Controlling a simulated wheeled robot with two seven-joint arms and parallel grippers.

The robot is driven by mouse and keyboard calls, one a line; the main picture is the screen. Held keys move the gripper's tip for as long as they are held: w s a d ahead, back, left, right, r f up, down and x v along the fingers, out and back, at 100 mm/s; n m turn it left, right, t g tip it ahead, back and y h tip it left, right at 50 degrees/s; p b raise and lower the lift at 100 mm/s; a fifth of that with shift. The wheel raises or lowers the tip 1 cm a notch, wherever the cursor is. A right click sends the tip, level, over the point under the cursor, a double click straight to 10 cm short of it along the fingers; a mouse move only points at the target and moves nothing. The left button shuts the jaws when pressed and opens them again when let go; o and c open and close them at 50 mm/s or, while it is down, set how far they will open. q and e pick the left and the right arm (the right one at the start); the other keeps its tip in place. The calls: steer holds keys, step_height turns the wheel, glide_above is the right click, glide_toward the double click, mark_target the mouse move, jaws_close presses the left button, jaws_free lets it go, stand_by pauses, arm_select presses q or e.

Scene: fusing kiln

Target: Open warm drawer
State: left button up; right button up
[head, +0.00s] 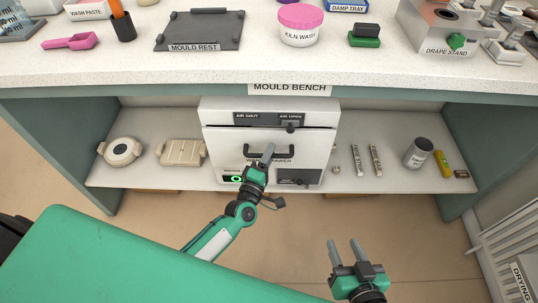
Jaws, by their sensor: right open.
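The warm drawer (222,143) is a white boxy unit on the shelf under the bench. Its label is partly hidden by my gripper. A dark bar handle (285,151) crosses its front, which looks closed. My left gripper (269,150) is at the middle of the handle, its grey fingers overlapping the bar. The fingers overlap each other in this view, so I cannot tell whether they grip it. My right gripper (344,243) is open and empty, low in front of the shelf and right of the drawer.
The mould bench top (370,68) overhangs the shelf (350,181). Beige moulds (181,152) lie left of the drawer; a grey can (417,153) and several small items lie right. A dark slider (290,129) sits under "AIR OPEN". The floor (430,240) in front is clear.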

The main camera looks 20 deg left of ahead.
arm_select(q)
jaws_close()
steer(key=shift+s, duration=0.1)
steer(key=s+d+p, duration=0.2)
steer(key=s+d, duration=0.2)
steer(key=s, duration=1)
steer(key=s+d+p, duration=0.2)
steer(key=s+d, duration=0.2)
steer(key=s, duration=0.9)
steer(key=shift+s+p, duration=0.3)
steer(key=shift+s, duration=0.05)
arm_select(e)
steer(key=s+d+g+h, duration=0.3)
steer(key=d+g, duration=0.3)
steer(key=d, duration=0.2)
steer(key=shift+d+f+h, duration=0.15)
steer(key=shift+d+h, duration=0.15)
steer(key=shift+h, duration=0.2)
steer(key=shift+s, duration=0.1)
arm_select(q)
jaws_free()
